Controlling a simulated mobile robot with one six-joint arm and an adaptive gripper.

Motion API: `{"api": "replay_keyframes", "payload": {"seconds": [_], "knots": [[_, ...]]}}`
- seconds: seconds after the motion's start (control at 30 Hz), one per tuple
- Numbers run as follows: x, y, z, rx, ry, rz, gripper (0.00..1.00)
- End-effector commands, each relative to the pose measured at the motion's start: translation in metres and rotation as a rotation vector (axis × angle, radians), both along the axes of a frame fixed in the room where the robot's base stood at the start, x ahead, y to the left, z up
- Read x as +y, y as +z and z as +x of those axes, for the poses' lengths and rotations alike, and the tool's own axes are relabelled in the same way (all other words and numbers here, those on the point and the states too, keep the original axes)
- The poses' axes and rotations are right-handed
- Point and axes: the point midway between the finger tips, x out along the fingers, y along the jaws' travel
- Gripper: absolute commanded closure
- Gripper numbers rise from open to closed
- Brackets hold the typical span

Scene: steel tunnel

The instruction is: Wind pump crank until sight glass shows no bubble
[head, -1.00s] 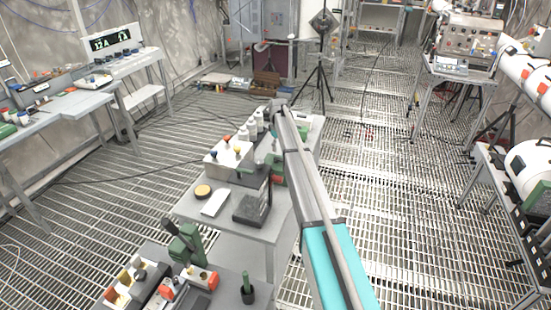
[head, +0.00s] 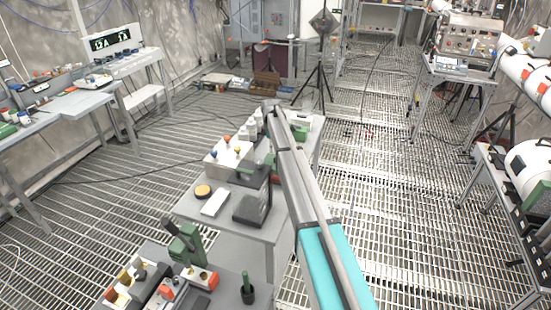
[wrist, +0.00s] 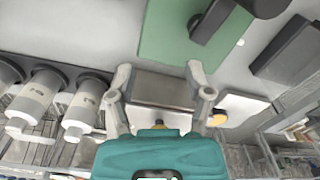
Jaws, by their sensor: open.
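My gripper (wrist: 160,82) is open, with its two grey fingers apart on either side of a grey metal block (wrist: 165,92); I cannot tell whether they touch it. Beyond the fingers, in the wrist view, is a green body (wrist: 168,38) with a dark arm and round knob, which looks like the pump crank (wrist: 212,22). The crank is apart from my fingers. In the head view my arm reaches over the middle table (head: 238,216) and hides much of what stands there. A green part (head: 300,132) shows right of the arm. I cannot make out the sight glass or any bubble.
White bottles (wrist: 38,92) stand left of my gripper in the wrist view, with a dark block (wrist: 287,48) at right. On the middle table are a white box with coloured knobs (head: 229,154) and a yellow-topped disc (head: 203,191).

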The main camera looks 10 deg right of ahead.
Motion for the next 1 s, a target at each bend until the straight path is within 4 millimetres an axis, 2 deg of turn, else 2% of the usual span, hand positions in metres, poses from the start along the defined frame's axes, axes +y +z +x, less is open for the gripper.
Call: {"api": "replay_keyframes", "payload": {"seconds": [0.87,1.0], "knots": [[0.022,0.000,-0.016,0.000,0.605,0.000,0.35],[0.022,0.017,-0.015,0.000,0.606,0.000,0.35]]}}
